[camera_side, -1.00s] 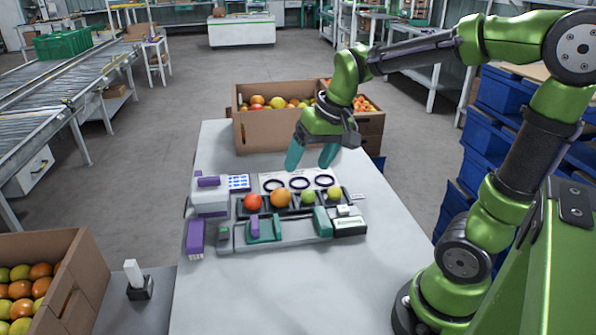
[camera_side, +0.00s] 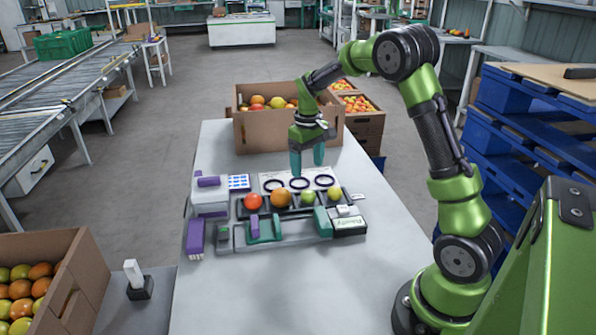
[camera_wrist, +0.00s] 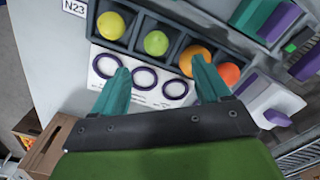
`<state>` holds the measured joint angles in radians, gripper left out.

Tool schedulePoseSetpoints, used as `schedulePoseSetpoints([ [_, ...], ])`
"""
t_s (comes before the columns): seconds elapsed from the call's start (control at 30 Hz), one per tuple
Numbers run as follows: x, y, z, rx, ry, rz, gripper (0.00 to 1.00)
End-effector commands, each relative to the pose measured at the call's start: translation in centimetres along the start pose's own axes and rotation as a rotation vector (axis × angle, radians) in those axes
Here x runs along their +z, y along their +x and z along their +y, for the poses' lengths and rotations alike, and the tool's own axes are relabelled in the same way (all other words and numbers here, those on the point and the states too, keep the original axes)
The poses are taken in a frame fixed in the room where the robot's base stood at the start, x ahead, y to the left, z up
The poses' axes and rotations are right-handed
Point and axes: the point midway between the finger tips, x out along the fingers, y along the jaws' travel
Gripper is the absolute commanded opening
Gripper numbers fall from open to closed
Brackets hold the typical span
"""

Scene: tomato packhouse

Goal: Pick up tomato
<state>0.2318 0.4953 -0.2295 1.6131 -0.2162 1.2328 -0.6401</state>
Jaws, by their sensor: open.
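Several tomatoes sit in a row in a dark compartment tray (camera_side: 323,206) on the table. From left in the side view they are a red tomato (camera_side: 252,202), a larger orange tomato (camera_side: 281,197), a yellow-green tomato (camera_side: 308,198) and a yellow tomato (camera_side: 334,194). In the wrist view the order is reversed, with the yellow tomato (camera_wrist: 111,25) at left and the red tomato (camera_wrist: 229,73) at right. My gripper (camera_side: 307,162) is open and empty, pointing down above and behind the tray.
A white card with dark rings (camera_side: 300,183) lies behind the tray. A cardboard box of tomatoes (camera_side: 270,131) stands at the table's far end. White and purple devices (camera_side: 209,196) stand left of the tray. The table's front half (camera_side: 280,295) is clear.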

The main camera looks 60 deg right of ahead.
Motion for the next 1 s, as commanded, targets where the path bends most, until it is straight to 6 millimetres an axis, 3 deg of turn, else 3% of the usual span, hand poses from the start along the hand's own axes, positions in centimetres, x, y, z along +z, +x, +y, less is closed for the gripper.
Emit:
schedulePoseSetpoints([
  [0.13, 0.1, 2.9, 0.0, -0.001, 0.002, -0.003, 0.76],
  [0.43, 0.0, 5.3, 0.2, -0.001, 0.003, -0.002, 0.76],
  [0.7, -0.2, 9.0, 0.8, -0.001, 0.003, -0.001, 0.76],
  [1.0, -0.3, 9.5, 0.8, -0.001, 0.002, 0.001, 0.76],
])
